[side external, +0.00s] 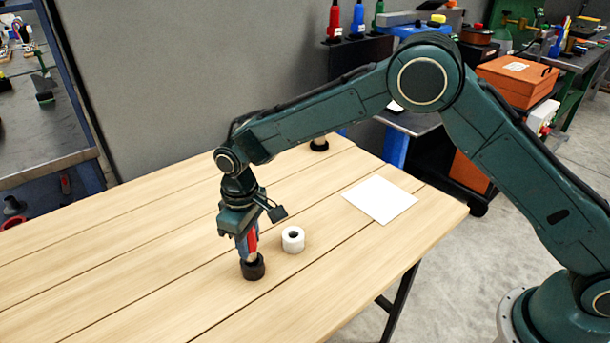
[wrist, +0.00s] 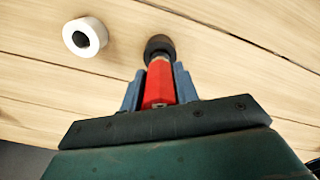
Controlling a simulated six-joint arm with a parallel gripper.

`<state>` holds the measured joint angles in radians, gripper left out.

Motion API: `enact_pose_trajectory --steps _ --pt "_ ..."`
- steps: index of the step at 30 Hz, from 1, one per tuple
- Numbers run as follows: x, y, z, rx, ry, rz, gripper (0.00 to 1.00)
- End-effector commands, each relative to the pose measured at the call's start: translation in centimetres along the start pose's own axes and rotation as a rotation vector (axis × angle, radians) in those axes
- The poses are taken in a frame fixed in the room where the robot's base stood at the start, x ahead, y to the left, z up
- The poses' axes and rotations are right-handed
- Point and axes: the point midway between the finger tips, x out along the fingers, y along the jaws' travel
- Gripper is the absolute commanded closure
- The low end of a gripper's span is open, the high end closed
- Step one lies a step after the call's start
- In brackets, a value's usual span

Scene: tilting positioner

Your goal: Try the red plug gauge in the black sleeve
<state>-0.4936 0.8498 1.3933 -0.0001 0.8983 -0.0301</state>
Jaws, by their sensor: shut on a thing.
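My gripper (side external: 247,245) is shut on the red plug gauge (side external: 252,239), which points down. In the wrist view the red handle (wrist: 160,84) sits between the two blue-grey fingers. The black sleeve (side external: 253,270) stands on the wooden table directly below the gauge. A short pale length of the gauge shows between the red handle and the sleeve's top. The gauge's lower end meets the sleeve's mouth or is inside it; how deep I cannot tell. In the wrist view the sleeve (wrist: 159,44) lies straight beyond the gauge, its opening mostly hidden.
A white sheet (side external: 381,199) lies farther right. A small dark-based object (side external: 319,144) stands at the back edge. The table's left is clear.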

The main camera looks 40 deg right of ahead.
Motion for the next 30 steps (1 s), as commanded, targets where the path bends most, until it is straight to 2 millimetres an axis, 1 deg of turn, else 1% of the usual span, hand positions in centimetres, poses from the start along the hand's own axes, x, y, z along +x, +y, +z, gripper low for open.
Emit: enact_pose_trajectory --steps 30 --pt "-3.7 0.0 -0.1 0.000 0.003 0.000 0.98"
